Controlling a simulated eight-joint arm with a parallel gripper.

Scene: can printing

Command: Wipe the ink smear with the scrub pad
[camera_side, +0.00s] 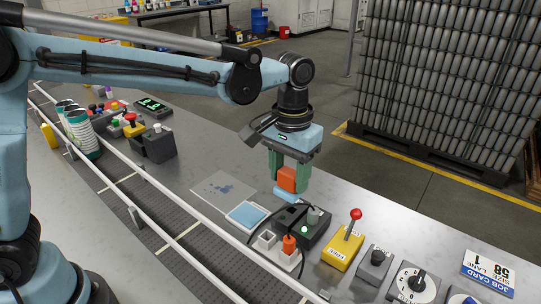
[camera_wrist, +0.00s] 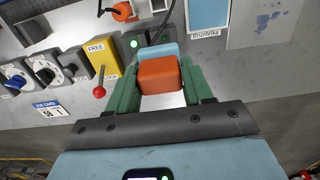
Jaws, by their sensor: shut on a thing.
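My gripper (camera_side: 289,172) has green fingers and is shut on the scrub pad, an orange block (camera_side: 287,180) with a light blue layer (camera_side: 285,194) underneath. The pad also shows between the fingers in the wrist view (camera_wrist: 160,76). It appears held above the bench, close to a black box with a green light. The ink smear (camera_side: 225,188) is a patch of blue specks on a grey plate (camera_side: 207,187), left of the gripper in the side view. It also shows at the top right of the wrist view (camera_wrist: 268,20). Nothing covers the smear.
A light blue square in a white-edged holder (camera_side: 247,215) lies beside the plate. The black box (camera_side: 310,232), a socket block with an orange plug (camera_side: 289,244), a yellow box with a red lever (camera_side: 342,252) and dials crowd the right. A railed conveyor (camera_side: 160,225) runs alongside.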

